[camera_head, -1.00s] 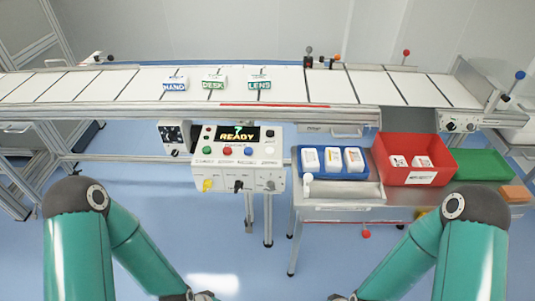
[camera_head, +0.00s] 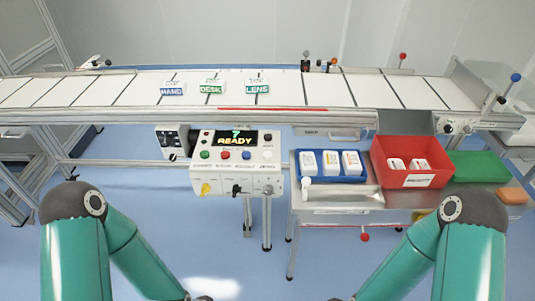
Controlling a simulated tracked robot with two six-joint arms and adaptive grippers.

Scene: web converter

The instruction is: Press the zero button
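The control panel (camera_head: 228,180) is a pale box below the front edge of the conveyor, left of the picture's middle. Its dark display (camera_head: 235,138) reads "7" and "READY". Below the display is a row of buttons: green (camera_head: 205,155), red (camera_head: 225,155), blue (camera_head: 246,155) and white (camera_head: 267,154). A dark button (camera_head: 268,136) sits right of the display. The small labels are too blurred to tell which button is zero. Both my arms reach down past the bottom edge, well apart from the panel. My grippers are out of view.
The conveyor (camera_head: 330,96) spans the back, with cards marked HAND (camera_head: 172,91), DESK (camera_head: 212,89) and LENS (camera_head: 257,89). Right of the panel, a metal table (camera_head: 335,200) holds a blue tray (camera_head: 308,178), a red bin (camera_head: 432,155) and a green tray (camera_head: 478,168). Floor in front is clear.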

